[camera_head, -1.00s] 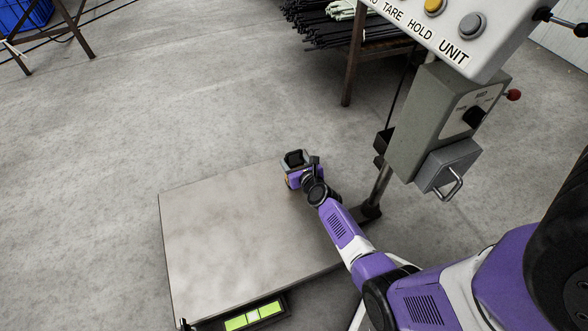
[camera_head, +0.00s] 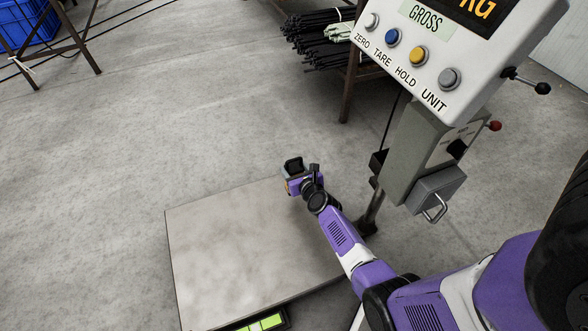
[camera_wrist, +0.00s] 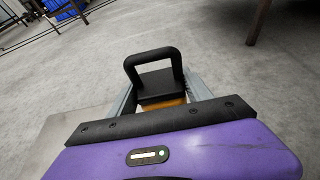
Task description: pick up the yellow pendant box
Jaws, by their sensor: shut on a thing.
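My gripper (camera_head: 300,184) is above the far right part of the scale platform in the head view. In the wrist view, its two grey fingers (camera_wrist: 160,93) stand on either side of a yellow box (camera_wrist: 163,103) with a black top and a black loop handle (camera_wrist: 153,54). The gripper is shut on this box. In the head view the box is mostly hidden by the gripper; its dark top (camera_head: 293,165) shows. I cannot tell how high it is above the platform.
The bare platform (camera_head: 240,260) lies on the concrete floor. A post with a grey box (camera_head: 415,165) and a scale display with buttons (camera_head: 420,60) stand to the right. A rack with black rods (camera_head: 315,42) is behind; a blue crate (camera_head: 25,22) is far left. Open floor lies left.

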